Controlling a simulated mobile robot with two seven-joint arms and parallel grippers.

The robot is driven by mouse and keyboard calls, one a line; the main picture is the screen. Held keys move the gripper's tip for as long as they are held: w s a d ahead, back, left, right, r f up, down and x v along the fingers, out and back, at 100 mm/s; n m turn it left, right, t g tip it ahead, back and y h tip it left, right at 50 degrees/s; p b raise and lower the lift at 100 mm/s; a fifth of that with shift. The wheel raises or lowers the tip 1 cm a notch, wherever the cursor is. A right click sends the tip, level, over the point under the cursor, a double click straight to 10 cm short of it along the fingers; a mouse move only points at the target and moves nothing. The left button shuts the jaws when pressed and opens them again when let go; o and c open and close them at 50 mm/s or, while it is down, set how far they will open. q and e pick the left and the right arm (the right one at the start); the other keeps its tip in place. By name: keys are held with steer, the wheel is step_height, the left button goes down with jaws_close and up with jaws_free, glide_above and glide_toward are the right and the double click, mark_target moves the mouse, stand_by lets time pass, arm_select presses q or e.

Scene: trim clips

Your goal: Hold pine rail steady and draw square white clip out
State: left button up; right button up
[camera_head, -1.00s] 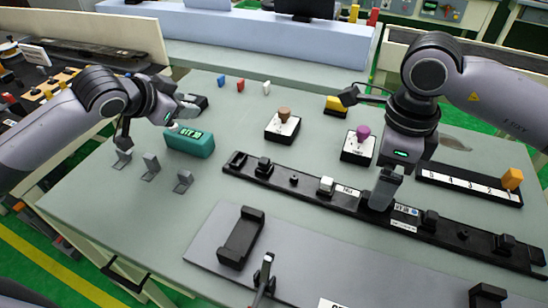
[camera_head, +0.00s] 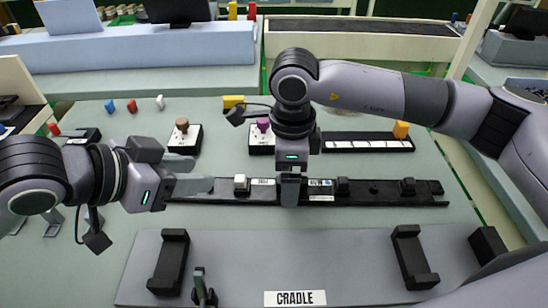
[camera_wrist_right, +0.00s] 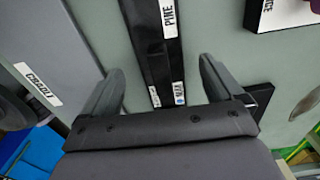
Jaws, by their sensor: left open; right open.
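The long black pine rail (camera_head: 350,199) lies across the table, its label (camera_wrist_right: 168,15) reading PINE in the right wrist view. The square white clip (camera_head: 241,183) sits on the rail, left of its middle. My left gripper (camera_head: 197,174) is open beside the rail's left end, its fingers pointing right toward the white clip, apart from it. My right gripper (camera_head: 290,192) is over the rail, right of the clip. In the right wrist view its open fingers (camera_wrist_right: 162,75) stand either side of the rail; whether they touch it cannot be told.
A grey board (camera_head: 330,250) with black cradle holders (camera_head: 170,262) and a CRADLE label lies in front. Behind the rail are a brown-knobbed box (camera_head: 186,142), a purple-knobbed box (camera_head: 262,144) and a black labelled strip (camera_head: 370,136). Dark clips sit further right on the rail.

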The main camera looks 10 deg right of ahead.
steer(key=shift+f, duration=1.5)
